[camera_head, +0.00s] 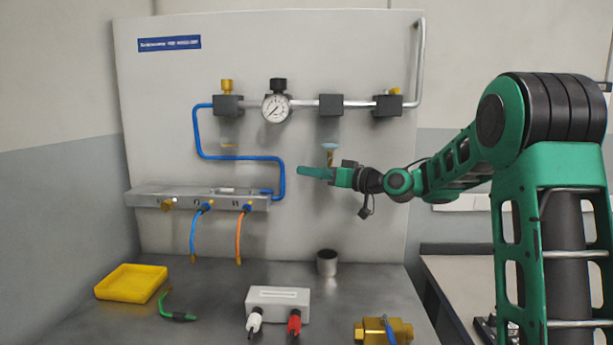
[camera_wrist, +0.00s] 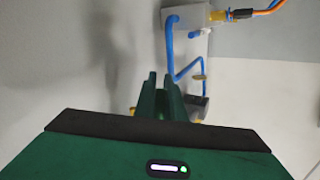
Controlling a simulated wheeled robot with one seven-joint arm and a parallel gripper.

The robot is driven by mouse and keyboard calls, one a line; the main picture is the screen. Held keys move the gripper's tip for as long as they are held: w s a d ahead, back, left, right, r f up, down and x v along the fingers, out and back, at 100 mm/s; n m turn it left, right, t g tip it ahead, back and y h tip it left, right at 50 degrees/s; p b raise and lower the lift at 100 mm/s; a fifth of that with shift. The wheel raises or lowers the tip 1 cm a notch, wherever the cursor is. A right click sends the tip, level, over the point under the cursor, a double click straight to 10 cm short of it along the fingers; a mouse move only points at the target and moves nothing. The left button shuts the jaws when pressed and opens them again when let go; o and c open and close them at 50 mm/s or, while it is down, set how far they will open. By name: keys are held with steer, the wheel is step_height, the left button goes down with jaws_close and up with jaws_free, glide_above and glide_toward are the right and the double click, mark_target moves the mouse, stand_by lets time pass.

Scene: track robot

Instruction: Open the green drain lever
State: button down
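My gripper (camera_head: 305,172), with green fingers, is in front of the panel, just below a regulator-line unit with a clear bowl and a brass fitting (camera_head: 330,158) at its bottom. In the wrist view my gripper's two fingers (camera_wrist: 160,78) stand close together with at most a narrow gap. Whether anything is between them cannot be told. I cannot make out a separate green drain lever; the fingers and wrist may cover it. Whether the fingers touch the fitting is unclear.
A pressure gauge (camera_head: 276,108) and dark blocks line the pipe above. A manifold (camera_head: 200,199) with hoses is at left. On the bench are a yellow tray (camera_head: 131,282), a green-handled tool (camera_head: 178,316), a grey cup (camera_head: 327,263), a white box (camera_head: 278,300) and a brass valve (camera_head: 383,331).

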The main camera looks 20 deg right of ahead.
steer(key=shift+d, duration=0.15)
steer(key=shift+s+d+f+n+g+h, duration=0.1)
steer(key=shift+d+f+n+g+h, duration=0.6)
steer(key=shift+g+h, duration=0.3)
steer(key=c, duration=1.8)
jaws_free()
steer(key=shift+c, duration=0.2)
steer(key=v, duration=1)
steer(key=shift+s+d, duration=0.15)
steer(key=shift+s, duration=0.15)
